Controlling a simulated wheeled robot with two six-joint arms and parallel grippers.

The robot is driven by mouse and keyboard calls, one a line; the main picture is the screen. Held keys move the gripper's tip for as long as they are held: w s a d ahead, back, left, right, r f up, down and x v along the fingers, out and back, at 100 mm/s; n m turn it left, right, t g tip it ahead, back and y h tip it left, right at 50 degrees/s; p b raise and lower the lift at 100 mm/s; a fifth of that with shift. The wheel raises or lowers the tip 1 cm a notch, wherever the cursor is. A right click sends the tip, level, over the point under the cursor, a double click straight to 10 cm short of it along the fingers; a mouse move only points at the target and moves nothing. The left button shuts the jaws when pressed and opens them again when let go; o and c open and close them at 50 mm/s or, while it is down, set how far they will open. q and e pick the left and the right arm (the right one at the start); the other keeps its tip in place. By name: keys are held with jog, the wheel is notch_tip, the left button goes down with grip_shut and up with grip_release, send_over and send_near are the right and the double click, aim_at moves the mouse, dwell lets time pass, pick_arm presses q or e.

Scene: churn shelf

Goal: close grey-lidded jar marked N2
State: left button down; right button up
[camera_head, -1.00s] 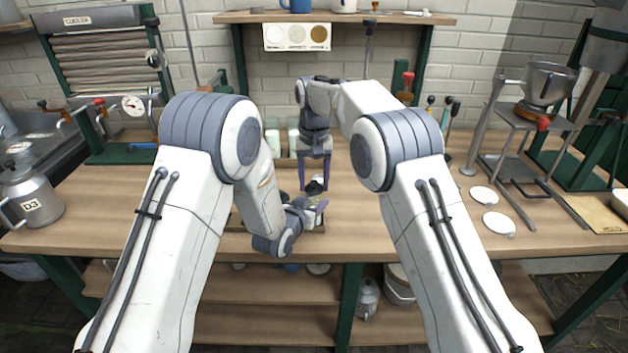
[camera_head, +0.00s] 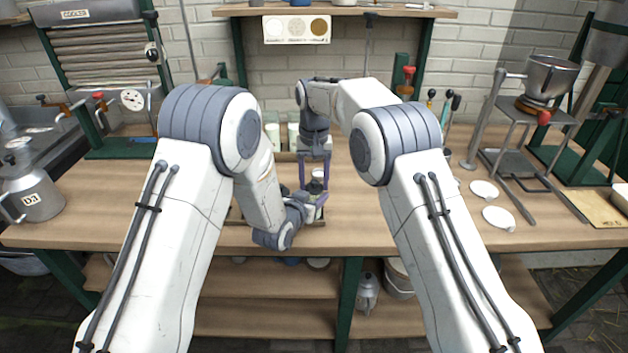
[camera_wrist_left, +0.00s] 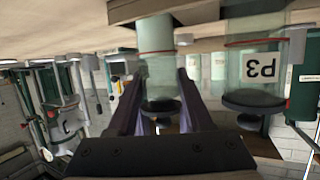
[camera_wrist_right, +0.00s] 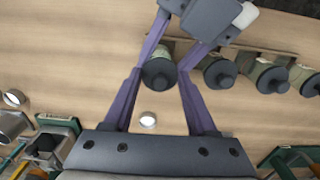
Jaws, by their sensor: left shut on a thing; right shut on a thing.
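A clear jar with a dark grey lid stands between my grippers at the bench's middle. In the left wrist view, which is upside down, its glass body (camera_wrist_left: 160,72) is between the fingers of my left gripper (camera_wrist_left: 160,90), which is shut on it. In the right wrist view its round grey lid (camera_wrist_right: 158,73) is between the fingertips of my right gripper (camera_wrist_right: 160,76), shut from above. The lid sits at the jar's mouth; how tightly I cannot tell. No mark is readable on this jar. The left gripper (camera_head: 312,207) and right gripper (camera_head: 314,183) largely hide it in the head view.
A similar jar marked P3 (camera_wrist_left: 260,78) stands close beside. More grey-lidded jars (camera_wrist_right: 220,72) line a wooden rack. A small white round piece (camera_wrist_right: 148,120) lies on the bench. White discs (camera_head: 484,190) lie right of the clear bench top. A metal can (camera_head: 33,192) stands far left.

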jog(key=shift+f, duration=0.6)
